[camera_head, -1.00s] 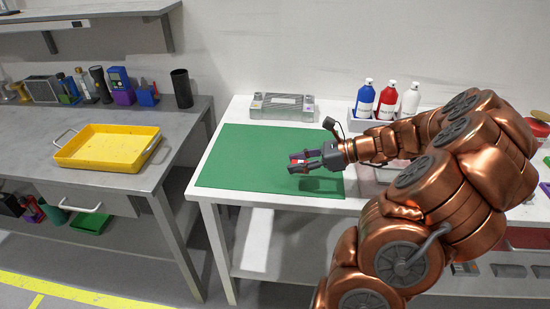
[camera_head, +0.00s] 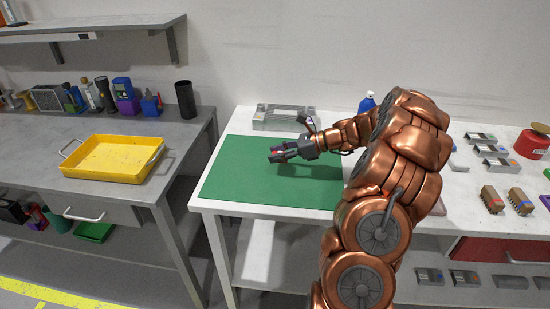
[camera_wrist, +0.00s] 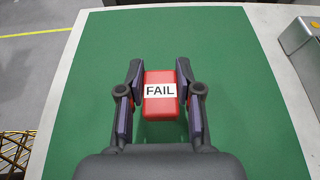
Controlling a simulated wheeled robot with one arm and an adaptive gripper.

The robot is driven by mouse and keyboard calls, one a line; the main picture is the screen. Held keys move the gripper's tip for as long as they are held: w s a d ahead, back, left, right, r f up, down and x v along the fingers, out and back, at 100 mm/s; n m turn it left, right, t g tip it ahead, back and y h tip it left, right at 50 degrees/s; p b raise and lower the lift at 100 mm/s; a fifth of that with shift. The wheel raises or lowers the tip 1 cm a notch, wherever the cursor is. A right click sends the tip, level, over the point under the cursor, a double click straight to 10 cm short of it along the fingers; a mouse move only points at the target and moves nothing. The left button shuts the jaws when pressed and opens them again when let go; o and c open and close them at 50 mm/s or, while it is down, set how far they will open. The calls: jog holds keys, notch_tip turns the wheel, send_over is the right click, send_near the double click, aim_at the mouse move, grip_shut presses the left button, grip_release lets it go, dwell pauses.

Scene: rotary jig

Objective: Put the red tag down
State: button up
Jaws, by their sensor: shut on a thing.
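The red tag (camera_wrist: 160,107) has a white label reading FAIL. In the wrist view it sits between the two fingers of my gripper (camera_wrist: 160,92), which is shut on it. In the head view my gripper (camera_head: 273,154) is over the green mat (camera_head: 230,185), and only a little of the tag shows there. The mat lies on the white table and its surface around the gripper is bare. I cannot tell whether the tag touches the mat.
A grey metal fixture (camera_head: 283,118) stands behind the mat. A blue bottle (camera_head: 367,103) is at the back, partly hidden by my arm. A yellow tray (camera_head: 112,158) sits on the grey bench at left. Several small blocks lie on the table at right.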

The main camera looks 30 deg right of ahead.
aim_at(275, 166)
jog(key=shift+w+f, duration=0.25)
jog(key=shift+w, duration=0.65)
jog(key=shift+f+p, duration=0.4)
jog(key=shift+f, duration=1.2)
jog(key=o, duration=1)
jog(key=shift+f, duration=0.1)
jog(key=shift+o, duration=0.2)
